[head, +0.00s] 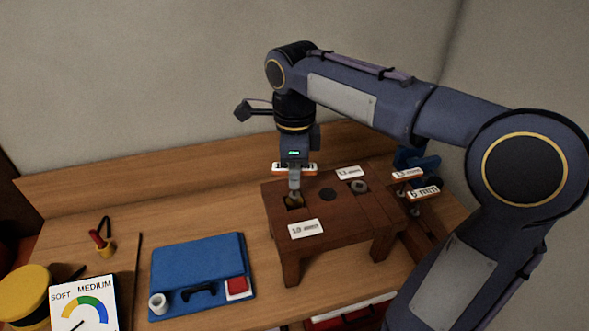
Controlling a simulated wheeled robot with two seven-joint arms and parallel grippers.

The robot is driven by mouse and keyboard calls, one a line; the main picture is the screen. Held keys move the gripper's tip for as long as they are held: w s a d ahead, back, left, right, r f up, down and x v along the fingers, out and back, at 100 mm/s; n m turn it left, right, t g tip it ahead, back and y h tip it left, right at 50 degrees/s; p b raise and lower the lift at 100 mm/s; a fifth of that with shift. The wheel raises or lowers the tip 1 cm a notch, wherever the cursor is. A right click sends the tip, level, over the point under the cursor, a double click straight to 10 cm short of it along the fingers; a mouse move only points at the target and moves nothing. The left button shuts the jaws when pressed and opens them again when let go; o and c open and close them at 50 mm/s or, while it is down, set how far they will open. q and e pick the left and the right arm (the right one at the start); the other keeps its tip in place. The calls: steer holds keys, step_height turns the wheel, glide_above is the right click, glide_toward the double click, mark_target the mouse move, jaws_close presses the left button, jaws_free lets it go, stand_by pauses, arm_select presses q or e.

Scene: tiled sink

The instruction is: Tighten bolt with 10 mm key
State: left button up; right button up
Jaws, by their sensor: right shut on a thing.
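My right gripper (294,176) points down over the brown wooden bolt stand and is shut on a key (280,167) with a white and orange tag. The tag is partly hidden by the gripper, so its size cannot be read. The key's lower end is at the square recess with a brass-coloured bolt (293,202), beside a white label that seems to read 10 mm (307,229). Whether the key is seated on the bolt cannot be told. The wooden stand (345,213) also holds a grey bolt (359,186) by a second label (349,172). My left gripper is out of view.
Other tagged keys (423,192) stand right of the stand. A blue mat (198,260) with small items lies left. A soft-medium gauge (85,304), a yellow round thing (25,287) and a red-handled tool (99,240) are further left. The tabletop behind the mat is clear.

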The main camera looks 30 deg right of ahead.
steer(key=m+p, duration=0.1)
steer(key=m, duration=0.2)
steer(key=shift+r+m, duration=0.15)
steer(key=shift+m, duration=0.15)
steer(key=m, duration=0.2)
steer(key=shift+m+p, duration=0.3)
steer(key=shift+m, duration=0.1)
steer(key=o, duration=1)
step_height(320, 180, up, 7)
steer(key=p, duration=0.6)
steer(key=shift+p, duration=0.4)
